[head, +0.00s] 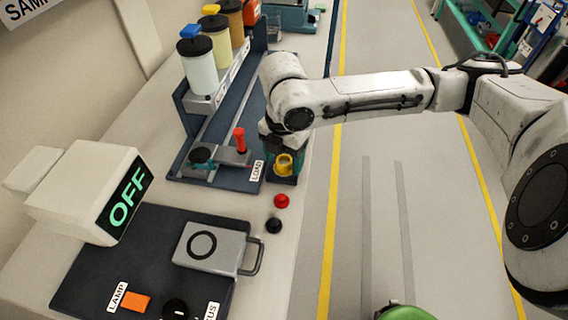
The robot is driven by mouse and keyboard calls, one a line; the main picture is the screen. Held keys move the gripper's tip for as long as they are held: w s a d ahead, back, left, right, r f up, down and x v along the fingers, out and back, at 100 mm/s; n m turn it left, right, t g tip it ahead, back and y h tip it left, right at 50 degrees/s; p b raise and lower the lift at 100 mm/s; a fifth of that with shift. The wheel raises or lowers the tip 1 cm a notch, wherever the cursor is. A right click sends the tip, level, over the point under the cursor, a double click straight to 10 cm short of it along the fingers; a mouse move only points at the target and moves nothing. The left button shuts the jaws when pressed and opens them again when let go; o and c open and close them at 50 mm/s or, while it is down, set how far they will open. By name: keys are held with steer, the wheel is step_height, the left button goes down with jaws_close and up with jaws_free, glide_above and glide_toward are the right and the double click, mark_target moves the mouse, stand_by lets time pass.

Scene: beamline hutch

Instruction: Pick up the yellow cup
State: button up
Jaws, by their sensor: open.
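The yellow cup (284,164) is a small round cup at the near right end of the dark blue loading station, beside the LOAD label (257,171). My gripper (282,157) is pointed down right at the cup. The gripper is open. Its teal and dark parts cover the cup's left and far sides, and I cannot tell whether the fingers touch the cup.
A red-topped lever (240,140) stands left of my gripper. Several capped jars (199,65) are in a rack behind. A grey handled box (210,248) and OFF display (125,200) are nearer.

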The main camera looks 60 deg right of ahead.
steer(key=shift+c, duration=0.2)
steer(key=c, duration=1.1)
steer(key=shift+r, duration=0.1)
steer(key=shift+r, duration=0.55)
step_height(320, 180, up, 2)
steer(key=shift+s+r, duration=0.15)
steer(key=s+d+r+p, duration=0.2)
steer(key=s+r+p, duration=0.7)
steer(key=s+p, duration=0.4)
steer(key=shift+s+r+p, duration=0.25)
steer(key=shift+p, duration=0.45)
